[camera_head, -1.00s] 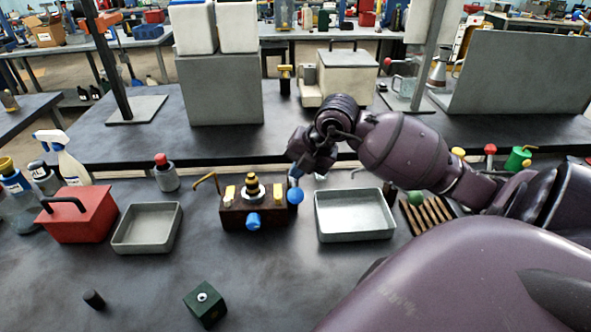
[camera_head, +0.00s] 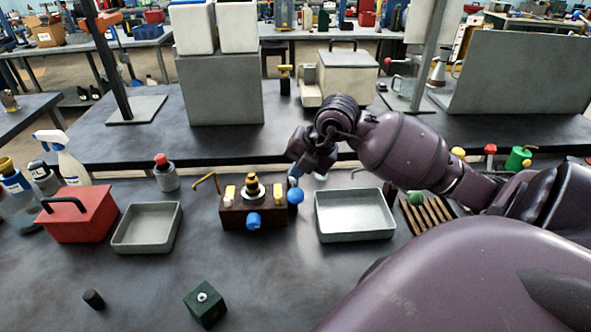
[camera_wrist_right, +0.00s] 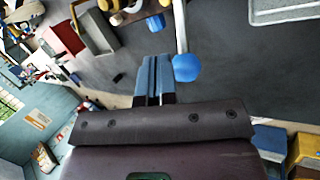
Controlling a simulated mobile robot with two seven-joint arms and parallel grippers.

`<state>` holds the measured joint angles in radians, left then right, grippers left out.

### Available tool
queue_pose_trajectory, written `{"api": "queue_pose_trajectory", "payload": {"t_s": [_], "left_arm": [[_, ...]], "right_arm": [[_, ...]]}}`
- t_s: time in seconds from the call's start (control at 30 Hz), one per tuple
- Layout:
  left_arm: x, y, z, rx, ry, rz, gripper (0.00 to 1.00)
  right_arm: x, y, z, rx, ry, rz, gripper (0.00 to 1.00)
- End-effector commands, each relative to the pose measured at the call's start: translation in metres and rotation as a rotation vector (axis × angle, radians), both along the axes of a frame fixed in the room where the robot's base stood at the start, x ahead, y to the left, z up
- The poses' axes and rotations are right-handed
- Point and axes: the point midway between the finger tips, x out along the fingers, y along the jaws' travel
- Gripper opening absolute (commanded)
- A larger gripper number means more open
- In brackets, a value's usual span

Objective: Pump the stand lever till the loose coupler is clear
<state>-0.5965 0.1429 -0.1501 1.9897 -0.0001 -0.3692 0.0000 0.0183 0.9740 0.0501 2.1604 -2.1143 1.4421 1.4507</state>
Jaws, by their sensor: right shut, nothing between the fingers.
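The stand (camera_head: 236,217) is a dark red-brown block on the bench, with yellow clips, a blue knob (camera_head: 253,220) in front and a stepped brass fitting (camera_head: 252,187) on top. I cannot tell whether this fitting is the loose coupler. The lever's blue ball (camera_head: 295,196) is at the stand's right side. My right gripper (camera_head: 294,181) is just behind the ball. In the right wrist view, its blue fingers (camera_wrist_right: 154,78) are shut and empty beside the ball (camera_wrist_right: 186,68), touching or nearly so. A pale rod (camera_wrist_right: 180,25) runs to the ball. My left gripper is out of view.
Grey trays stand left (camera_head: 147,243) and right (camera_head: 355,236) of the stand. A red box (camera_head: 77,228) is farther left. A green block (camera_head: 205,304) and a small black cylinder (camera_head: 93,299) sit in front. The bench directly before the stand is bare.

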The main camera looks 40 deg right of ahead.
Motion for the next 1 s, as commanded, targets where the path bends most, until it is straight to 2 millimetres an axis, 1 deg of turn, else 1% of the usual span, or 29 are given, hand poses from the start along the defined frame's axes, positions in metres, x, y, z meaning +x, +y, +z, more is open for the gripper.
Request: {"api": "queue_pose_trajectory", "payload": {"t_s": [0.17, 0.47, 1.0], "left_arm": [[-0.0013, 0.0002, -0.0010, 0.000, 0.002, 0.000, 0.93], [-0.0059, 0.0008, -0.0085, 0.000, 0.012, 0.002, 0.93], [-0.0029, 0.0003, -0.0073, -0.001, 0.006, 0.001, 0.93]], "right_arm": [[-0.0002, 0.0001, -0.0007, 0.000, 0.000, 0.000, 0.00], [-0.0027, 0.0023, -0.0083, 0.000, 0.001, 0.000, 0.00], [-0.0033, 0.0028, -0.0092, 0.000, 0.000, 0.000, 0.00]]}}
